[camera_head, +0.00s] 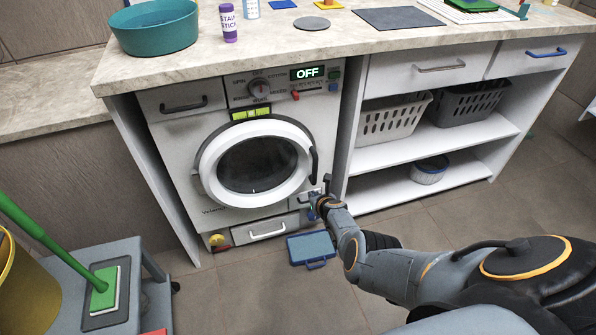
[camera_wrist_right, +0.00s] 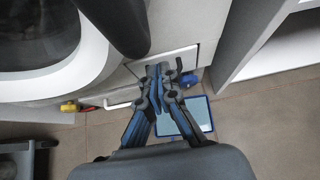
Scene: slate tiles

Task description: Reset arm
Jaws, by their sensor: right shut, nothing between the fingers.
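My right arm (camera_head: 385,262) reaches in from the lower right of the head view. Its gripper (camera_head: 319,203) is low in front of the washing machine (camera_head: 185,135), near the lower right of the round door (camera_head: 255,162). In the right wrist view the gripper (camera_wrist_right: 158,70) has its fingers together, with nothing held. The fingertips show against the machine's lower front panel; whether they touch it I cannot tell. My left gripper is not in view.
A blue flat tray (camera_head: 312,247) lies on the floor below the gripper. The open shelf (camera_head: 435,181) with baskets stands to the right. A cart (camera_head: 125,265) with a green-handled brush (camera_head: 103,292) is at lower left. A teal bowl (camera_head: 155,30) sits on the counter.

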